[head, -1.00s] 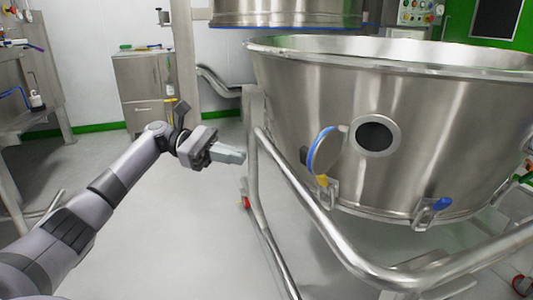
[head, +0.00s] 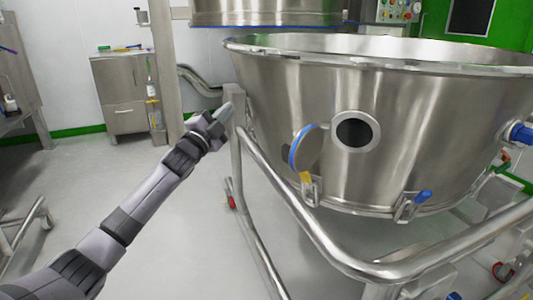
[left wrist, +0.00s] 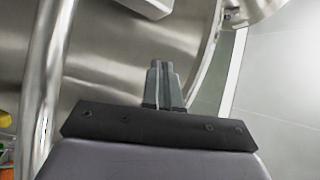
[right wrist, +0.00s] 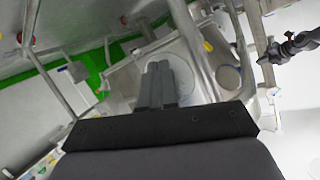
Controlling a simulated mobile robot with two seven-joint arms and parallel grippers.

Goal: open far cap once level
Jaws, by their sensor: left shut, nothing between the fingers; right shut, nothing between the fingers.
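A large steel bowl (head: 300,90) sits in a tubular frame. On its near wall is a round port (head: 355,131) with a dark opening. A round cap with a blue rim (head: 307,148) stands swung out to the left of that port. A blue fitting (head: 521,133) sticks out at the bowl's right edge; I cannot tell whether it is the far cap. My left gripper (head: 225,110) is beside the frame's left post, its fingers shut and empty. It shows in the left wrist view (left wrist: 163,68) before curved steel. My right gripper (right wrist: 157,70) is shut and empty, seen only in the right wrist view.
The frame's thick rail (head: 340,255) runs across in front of the bowl. A steel cabinet (head: 121,90) stands at the back left. The floor at left is mostly clear.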

